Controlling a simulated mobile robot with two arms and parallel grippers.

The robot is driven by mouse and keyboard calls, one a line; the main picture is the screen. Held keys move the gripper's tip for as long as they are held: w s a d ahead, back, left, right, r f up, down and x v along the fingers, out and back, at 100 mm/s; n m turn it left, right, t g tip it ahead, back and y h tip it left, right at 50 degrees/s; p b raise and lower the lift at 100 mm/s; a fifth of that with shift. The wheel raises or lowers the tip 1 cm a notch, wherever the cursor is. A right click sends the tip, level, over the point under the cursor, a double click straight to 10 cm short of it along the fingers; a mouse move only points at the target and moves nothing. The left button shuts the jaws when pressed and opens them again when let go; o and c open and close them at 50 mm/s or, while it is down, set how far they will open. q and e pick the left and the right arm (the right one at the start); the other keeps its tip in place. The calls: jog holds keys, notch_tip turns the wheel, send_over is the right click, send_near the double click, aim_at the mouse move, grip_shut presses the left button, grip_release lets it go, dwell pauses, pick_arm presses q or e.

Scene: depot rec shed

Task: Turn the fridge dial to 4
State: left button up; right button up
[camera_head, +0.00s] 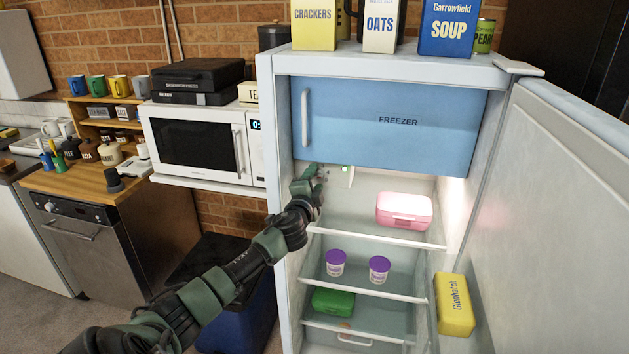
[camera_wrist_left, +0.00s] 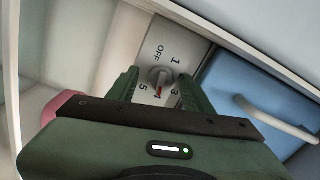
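The fridge dial (camera_wrist_left: 161,77) is a small round knob on a grey plate, between my left gripper's fingertips in the left wrist view. Around it I read OFF, 1, 3 and 5; the 2 is not visible. A red mark on the knob's lower side points between the 5 and the 3, toward my gripper. My left gripper (camera_wrist_left: 159,77) is open, one finger on each side of the knob, with gaps visible. In the head view the left gripper (camera_head: 311,182) reaches into the fridge just below the freezer door (camera_head: 398,120). My right gripper is not in view.
The fridge door (camera_head: 570,190) stands open at right. A pink box (camera_head: 404,210) sits on the top shelf, two purple-lidded tubs (camera_head: 336,262) below, and a green box (camera_head: 333,301) lower. A microwave (camera_head: 200,143) stands left of the fridge.

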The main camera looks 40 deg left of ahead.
pick_arm(q)
jog(key=b+v, duration=0.1)
jog(key=v, duration=0.6)
jog(key=shift+s, duration=0.35)
jog(key=shift+d+r, duration=0.1)
jog(key=shift+d, duration=0.05)
